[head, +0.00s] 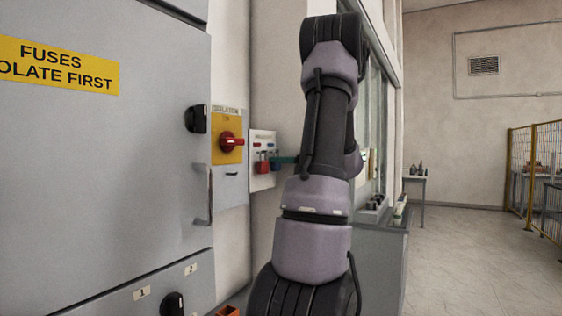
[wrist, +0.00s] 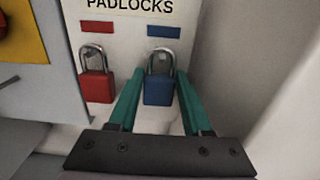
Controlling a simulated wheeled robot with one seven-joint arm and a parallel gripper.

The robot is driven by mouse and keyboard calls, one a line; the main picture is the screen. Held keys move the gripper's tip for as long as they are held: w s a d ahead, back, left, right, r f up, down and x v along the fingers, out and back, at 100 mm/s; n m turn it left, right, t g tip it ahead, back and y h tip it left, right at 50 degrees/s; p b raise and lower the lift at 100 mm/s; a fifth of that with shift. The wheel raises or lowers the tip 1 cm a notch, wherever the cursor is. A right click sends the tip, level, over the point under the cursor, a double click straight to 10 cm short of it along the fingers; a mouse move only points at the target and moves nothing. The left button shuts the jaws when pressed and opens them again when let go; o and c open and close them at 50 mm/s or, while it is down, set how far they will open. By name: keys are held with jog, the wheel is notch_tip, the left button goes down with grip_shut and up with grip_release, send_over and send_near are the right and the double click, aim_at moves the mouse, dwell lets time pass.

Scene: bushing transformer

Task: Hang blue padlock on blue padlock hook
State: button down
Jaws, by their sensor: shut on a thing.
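The blue padlock (wrist: 159,89) is between the green fingers of my gripper (wrist: 158,98) in the wrist view. The gripper is shut on the padlock's body. The padlock is upright, with its silver shackle up at the white padlock board (wrist: 127,30), just below a blue label (wrist: 160,31). The hook is hidden behind the shackle, so I cannot tell whether the shackle sits on it. In the head view my arm reaches to the board (head: 262,147), and the green fingers (head: 285,160) show at its right side. Most of the gripper is hidden by my arm there.
A red padlock (wrist: 97,82) hangs under a red label to the left. A grey cabinet (head: 150,150) with a yellow isolator panel (head: 226,152) and red knob stands left of the board. A pale wall surface (wrist: 285,90) is close on the gripper's right.

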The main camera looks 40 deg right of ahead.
jog(key=shift+c, duration=1.3)
grip_release()
jog(key=shift+s, duration=0.1)
jog(key=v, duration=1)
jog(key=shift+s+d, duration=0.15)
jog(key=shift+s, duration=0.1)
